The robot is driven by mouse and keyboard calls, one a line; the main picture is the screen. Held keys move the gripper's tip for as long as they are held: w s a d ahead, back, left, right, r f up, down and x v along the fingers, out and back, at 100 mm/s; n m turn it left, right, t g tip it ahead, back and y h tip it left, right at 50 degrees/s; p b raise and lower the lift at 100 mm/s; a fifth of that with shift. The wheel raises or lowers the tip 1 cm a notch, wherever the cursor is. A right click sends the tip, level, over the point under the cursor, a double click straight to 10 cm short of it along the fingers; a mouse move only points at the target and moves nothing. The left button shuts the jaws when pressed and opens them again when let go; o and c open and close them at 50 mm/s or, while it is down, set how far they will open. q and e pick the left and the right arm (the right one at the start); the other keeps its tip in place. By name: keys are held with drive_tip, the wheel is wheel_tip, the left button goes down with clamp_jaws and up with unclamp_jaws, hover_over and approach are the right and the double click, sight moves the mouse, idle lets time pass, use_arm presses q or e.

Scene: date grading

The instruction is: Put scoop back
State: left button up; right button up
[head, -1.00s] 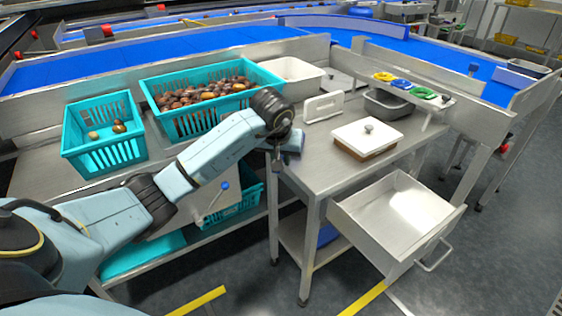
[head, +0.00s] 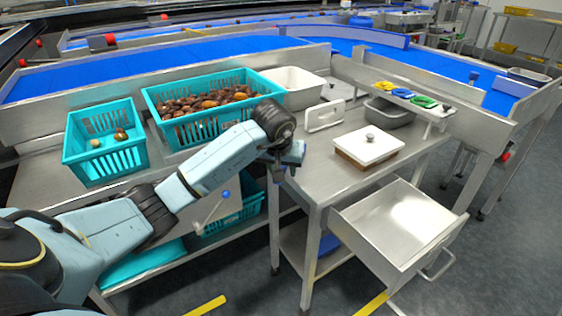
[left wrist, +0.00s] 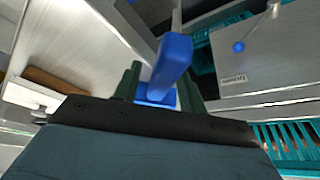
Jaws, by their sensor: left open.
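My left gripper (head: 284,168) is at the left edge of the steel table (head: 318,180), and its fingers are mostly hidden in the head view. In the left wrist view, its dark green fingers (left wrist: 160,85) stand apart on either side of a blue handle-like piece (left wrist: 172,62). I take this piece to be the scoop's handle. A grey shaft (left wrist: 177,18) shows beyond it; I cannot tell if it belongs to the scoop. No scoop bowl can be made out. My right gripper is in neither view.
An open, empty drawer (head: 372,228) juts from the table's front. A white-lidded box (head: 368,145), a white upright holder (head: 324,115) and a grey bin (head: 388,112) stand on the table. Left are teal crates (head: 150,92) (head: 75,150) with dates and a blue-knobbed lever (head: 225,194).

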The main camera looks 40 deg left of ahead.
use_arm(q)
drive_tip(key=shift+s+r, duration=0.1)
drive_tip(key=shift+r, duration=0.35)
drive_tip(key=p+v, duration=0.3)
drive_tip(key=v, duration=0.7)
drive_tip(key=shift+s+d+r, duration=0.1)
drive_tip(key=shift+s+r, duration=0.05)
drive_tip(key=shift+r, duration=0.1)
drive_tip(key=shift+s+d+r, duration=0.1)
drive_tip(key=shift+s+r, duration=0.05)
drive_tip(key=shift+r, duration=0.15)
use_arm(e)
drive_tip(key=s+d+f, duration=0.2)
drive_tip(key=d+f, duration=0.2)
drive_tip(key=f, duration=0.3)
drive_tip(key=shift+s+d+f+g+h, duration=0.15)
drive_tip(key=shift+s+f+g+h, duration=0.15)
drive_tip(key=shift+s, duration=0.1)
